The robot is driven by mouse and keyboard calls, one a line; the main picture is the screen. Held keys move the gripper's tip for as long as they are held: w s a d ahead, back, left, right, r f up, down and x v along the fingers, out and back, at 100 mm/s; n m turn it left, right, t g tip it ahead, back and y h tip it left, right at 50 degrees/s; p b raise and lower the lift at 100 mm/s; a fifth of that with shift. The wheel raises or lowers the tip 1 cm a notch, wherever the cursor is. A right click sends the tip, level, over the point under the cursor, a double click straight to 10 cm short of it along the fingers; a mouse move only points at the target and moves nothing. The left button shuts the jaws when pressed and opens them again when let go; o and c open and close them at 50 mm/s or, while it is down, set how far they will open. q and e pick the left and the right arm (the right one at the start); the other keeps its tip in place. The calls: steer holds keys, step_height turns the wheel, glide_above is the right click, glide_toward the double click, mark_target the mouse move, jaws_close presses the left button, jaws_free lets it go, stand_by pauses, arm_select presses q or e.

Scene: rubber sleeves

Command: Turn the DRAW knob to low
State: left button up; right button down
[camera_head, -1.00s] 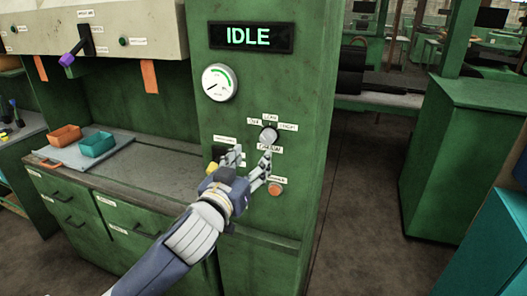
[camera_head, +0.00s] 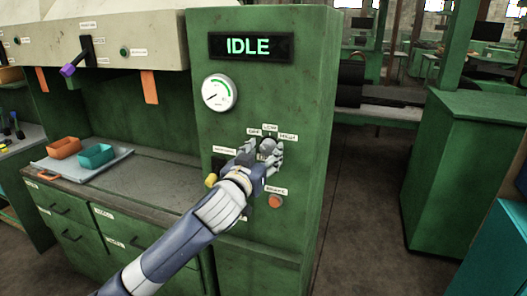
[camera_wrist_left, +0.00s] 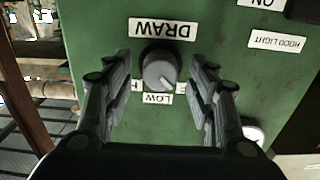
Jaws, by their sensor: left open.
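The DRAW knob (camera_wrist_left: 158,68) is a round grey dial on the green panel, shown upside down in the left wrist view. Its white pointer mark slants down and right in that view, beside the LOW label (camera_wrist_left: 157,99). The labels on either side of LOW are partly hidden by the fingers. The DRAW label (camera_wrist_left: 162,29) is above the knob there. My left gripper (camera_wrist_left: 158,88) is open, with one finger on each side of the knob; I cannot tell whether they touch it. In the head view my left gripper (camera_head: 264,151) largely covers the knob. My right gripper is not in view.
An orange-red button (camera_head: 275,201) labelled BRAKE sits below the gripper. A gauge (camera_head: 219,92) and a display (camera_head: 250,47) reading IDLE are above. A HOOD LIGHT label (camera_wrist_left: 277,40) is near the wrist view's right side. Two bins stand on the bench at left.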

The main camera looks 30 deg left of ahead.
arm_select(q)
steer(key=c, duration=1.1)
